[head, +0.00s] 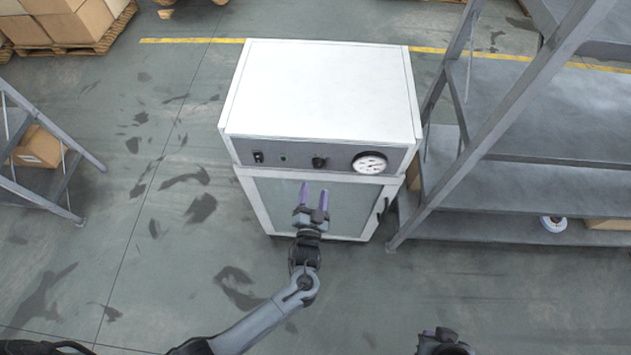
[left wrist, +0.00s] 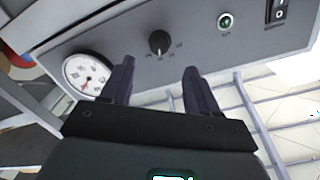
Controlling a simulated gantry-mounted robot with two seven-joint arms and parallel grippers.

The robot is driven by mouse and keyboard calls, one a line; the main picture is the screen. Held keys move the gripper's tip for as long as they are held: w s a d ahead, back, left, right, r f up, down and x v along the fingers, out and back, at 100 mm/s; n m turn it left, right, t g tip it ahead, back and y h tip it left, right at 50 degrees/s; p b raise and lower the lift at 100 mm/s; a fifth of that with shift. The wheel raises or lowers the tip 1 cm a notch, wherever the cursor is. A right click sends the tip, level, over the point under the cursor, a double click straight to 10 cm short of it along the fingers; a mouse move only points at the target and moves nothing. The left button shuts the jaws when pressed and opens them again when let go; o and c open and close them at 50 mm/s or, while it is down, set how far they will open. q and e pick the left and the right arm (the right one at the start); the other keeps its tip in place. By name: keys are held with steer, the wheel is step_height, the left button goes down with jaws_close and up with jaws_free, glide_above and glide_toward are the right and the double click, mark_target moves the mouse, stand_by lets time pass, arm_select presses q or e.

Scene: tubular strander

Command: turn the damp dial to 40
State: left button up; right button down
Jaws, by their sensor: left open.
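The damp dial, a black knob (head: 319,162), sits on the grey front panel of a white cabinet (head: 322,92). In the left wrist view the knob (left wrist: 159,43) shows with small marks around it, too small to read; its setting is unclear. My left gripper (head: 314,193) is open and empty in front of the cabinet door, below the knob in the head view. In the left wrist view its two fingers (left wrist: 159,70) stand apart, with the knob beyond the gap and apart from both. A dark part of my right arm shows at the bottom edge; its fingers do not show.
On the panel are a round white gauge (head: 369,163), a green indicator (head: 283,157) and a black switch (head: 258,157). A door handle (head: 382,211) is at the door's right side. Grey metal shelving (head: 545,185) stands close at the right. Floor left of the cabinet is free.

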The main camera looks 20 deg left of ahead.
arm_select(q)
steer(key=shift+v, duration=1.1)
steer(key=shift+s, duration=0.1)
steer(key=s+a+r+n+g+h+p, duration=0.15)
steer(key=s+a+r+g+p, duration=0.25)
steer(key=s+a+r+p, duration=0.45)
steer(key=s+d+r+g+h+p, duration=0.1)
steer(key=s+r+g, duration=0.3)
steer(key=s, duration=0.3)
steer(key=s+d+r+g+h+p, duration=0.1)
steer(key=s+r+g+h+p, duration=0.1)
steer(key=s+r+g, duration=0.3)
steer(key=s+r, duration=0.1)
steer(key=s, duration=0.1)
steer(key=shift+s+m, duration=0.3)
steer(key=shift+m, duration=0.05)
steer(key=shift+r+h, duration=0.1)
steer(key=shift+h, duration=0.15)
